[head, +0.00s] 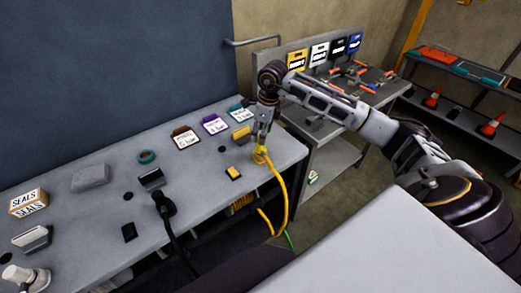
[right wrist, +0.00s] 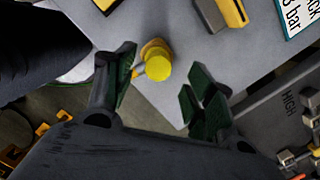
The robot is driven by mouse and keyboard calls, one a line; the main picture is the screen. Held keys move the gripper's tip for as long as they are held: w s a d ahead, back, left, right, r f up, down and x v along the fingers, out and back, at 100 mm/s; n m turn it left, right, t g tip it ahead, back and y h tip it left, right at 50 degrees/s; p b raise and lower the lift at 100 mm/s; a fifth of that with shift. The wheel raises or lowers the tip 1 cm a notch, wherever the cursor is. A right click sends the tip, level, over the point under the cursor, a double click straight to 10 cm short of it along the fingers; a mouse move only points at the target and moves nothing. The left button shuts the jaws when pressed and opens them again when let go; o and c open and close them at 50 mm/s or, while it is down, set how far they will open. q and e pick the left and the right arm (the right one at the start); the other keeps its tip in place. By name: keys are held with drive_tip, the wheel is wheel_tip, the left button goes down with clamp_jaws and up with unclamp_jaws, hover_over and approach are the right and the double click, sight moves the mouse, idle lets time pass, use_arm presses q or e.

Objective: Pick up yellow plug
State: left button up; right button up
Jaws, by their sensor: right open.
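The yellow plug (head: 260,156) is at the right front part of the grey bench, with a yellow cable hanging from it over the front edge. My right gripper (head: 262,139) is directly above it, pointing down. In the right wrist view the round yellow top of the plug (right wrist: 158,67) lies between the open fingers of my right gripper (right wrist: 161,80), nearer the left finger. I cannot tell whether that finger touches it.
The grey bench (head: 105,215) carries yellow blocks (head: 234,173), a black plug (head: 164,203) with a cable, labelled cards (head: 186,138), a teal ring (head: 146,157) and a SEALS box (head: 27,203). A second bench (head: 335,150) with tools stands behind my right arm.

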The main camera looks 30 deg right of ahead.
idle(0.3)
drive_tip(key=shift+f+p, duration=0.55)
drive_tip(key=shift+f, duration=0.6)
drive_tip(key=shift+w+a+f+p, duration=0.15)
drive_tip(key=shift+f+p, duration=0.15)
drive_tip(key=shift+f, duration=1.15)
drive_tip(key=shift+c, duration=0.2)
drive_tip(key=c, duration=1)
drive_tip(key=shift+r, duration=0.1)
drive_tip(key=shift+r+b, duration=0.95)
drive_tip(key=shift+r, duration=3.95)
drive_tip(key=shift+r, duration=0.2)
